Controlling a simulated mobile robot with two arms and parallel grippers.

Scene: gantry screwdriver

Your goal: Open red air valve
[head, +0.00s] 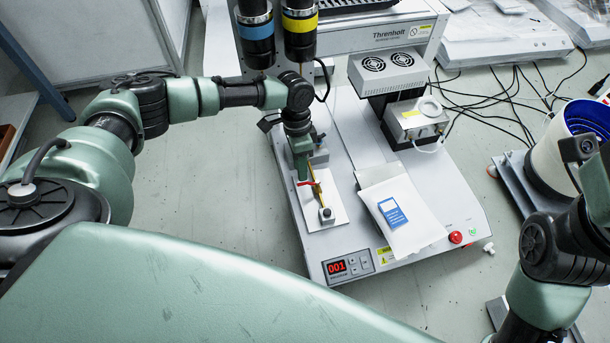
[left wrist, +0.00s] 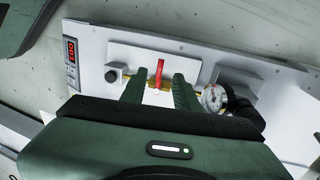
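The red air valve handle (head: 307,183) sits on a brass fitting (head: 318,193) on a white plate of the machine. In the left wrist view the red handle (left wrist: 159,72) stands up from the brass line, across it. My left gripper (head: 302,172) is right over the valve. In the left wrist view the two fingers of my left gripper (left wrist: 158,84) are apart, with the handle in the gap between them. I cannot tell whether either finger touches it. Of my right arm only links show at the right edge; its gripper is not in view.
A pressure gauge (left wrist: 212,98) and black fitting stand beside the right finger in the left wrist view. A white packet with a blue label (head: 403,214) lies right of the valve. Two screwdriver heads (head: 278,30) hang behind. A red button (head: 455,237) is at the front right.

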